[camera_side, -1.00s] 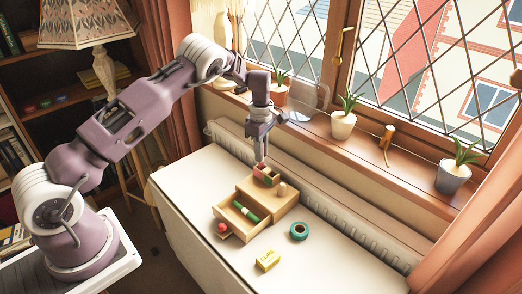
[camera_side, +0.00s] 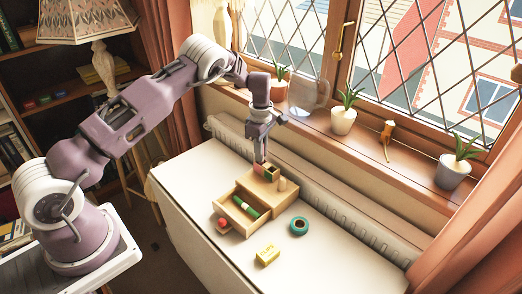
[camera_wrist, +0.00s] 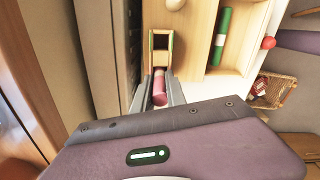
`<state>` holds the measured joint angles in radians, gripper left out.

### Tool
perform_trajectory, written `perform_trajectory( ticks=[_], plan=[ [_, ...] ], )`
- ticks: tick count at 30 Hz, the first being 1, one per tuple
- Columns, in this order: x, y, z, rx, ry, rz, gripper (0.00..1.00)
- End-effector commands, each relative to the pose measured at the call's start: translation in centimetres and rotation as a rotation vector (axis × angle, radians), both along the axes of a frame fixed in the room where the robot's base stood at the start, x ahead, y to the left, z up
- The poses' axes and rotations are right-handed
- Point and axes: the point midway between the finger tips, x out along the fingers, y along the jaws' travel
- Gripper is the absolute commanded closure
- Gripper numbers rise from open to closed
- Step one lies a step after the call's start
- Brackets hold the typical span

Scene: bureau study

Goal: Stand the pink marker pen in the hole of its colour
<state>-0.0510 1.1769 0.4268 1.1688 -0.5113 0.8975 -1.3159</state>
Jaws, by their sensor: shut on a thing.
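My gripper (camera_side: 261,158) is shut on the pink marker pen (camera_wrist: 159,88), held between the two fingers in the wrist view. In the side view the fingers point down at the small pen holder (camera_side: 268,173) on top of the wooden box. In the wrist view the holder (camera_wrist: 151,42) shows a dark, empty square hole with a green edge. The pen is right beside this hole, on the side toward my gripper. I cannot tell whether its lower end is inside another hole. The pen's lower part is hidden.
The wooden box has an open drawer (camera_side: 228,217) with a green marker (camera_side: 244,207) in it. A small wooden peg (camera_side: 282,185) stands beside the holder. Radiator and windowsill are close behind.

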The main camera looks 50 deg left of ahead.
Motion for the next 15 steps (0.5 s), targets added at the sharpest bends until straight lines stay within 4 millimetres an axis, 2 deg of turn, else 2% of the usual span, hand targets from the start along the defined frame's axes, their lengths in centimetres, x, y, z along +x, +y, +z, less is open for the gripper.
perform_trajectory(
  ticks=[8,9,12,15],
  plan=[
    [0.00,0.00,-0.23,0.000,0.000,0.000,1.00],
    [0.00,0.01,-0.23,0.000,0.000,0.000,0.76],
    [0.00,0.01,-0.23,0.000,0.000,0.000,0.58],
    [0.00,0.01,-0.23,0.000,0.000,0.000,0.58]
  ],
)
